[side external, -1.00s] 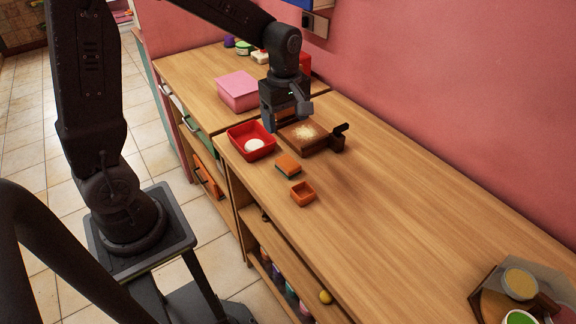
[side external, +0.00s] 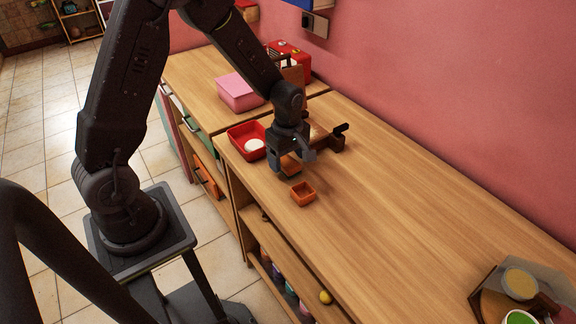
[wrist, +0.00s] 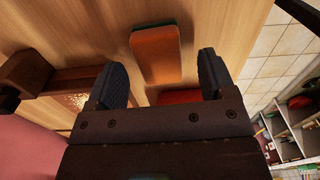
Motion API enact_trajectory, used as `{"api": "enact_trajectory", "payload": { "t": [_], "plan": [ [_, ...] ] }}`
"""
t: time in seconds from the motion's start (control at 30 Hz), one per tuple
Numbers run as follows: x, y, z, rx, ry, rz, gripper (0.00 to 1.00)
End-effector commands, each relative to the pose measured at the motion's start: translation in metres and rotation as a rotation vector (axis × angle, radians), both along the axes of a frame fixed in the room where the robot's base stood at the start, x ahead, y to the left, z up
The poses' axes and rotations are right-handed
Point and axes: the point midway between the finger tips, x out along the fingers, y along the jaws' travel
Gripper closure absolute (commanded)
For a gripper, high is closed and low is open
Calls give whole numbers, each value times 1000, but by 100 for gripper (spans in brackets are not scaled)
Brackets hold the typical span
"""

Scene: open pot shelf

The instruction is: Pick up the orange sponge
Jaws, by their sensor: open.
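My gripper (wrist: 158,78) is open and empty there, one finger to each side of the sponge's near end, with gaps between. In the side view my gripper is low over the sponge. I cannot tell how much height is left between them.
A red tray (side external: 238,140) with a white round thing is behind left. A wooden board with a dark handle (side external: 340,129) is close behind right.

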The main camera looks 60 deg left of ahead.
Motion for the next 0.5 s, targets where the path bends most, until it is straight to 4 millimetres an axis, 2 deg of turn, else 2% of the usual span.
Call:
{"api": "enact_trajectory", "payload": {
  "t": [0.1,0.2,0.43,0.5],
  "plan": [
    [0,0,-16,-1,1,0,23],
    [0,0,-22,-1,0,0,23],
    [0,0,-22,0,-2,0,23],
    [0,0,-22,0,-2,0,30]
  ]
}}
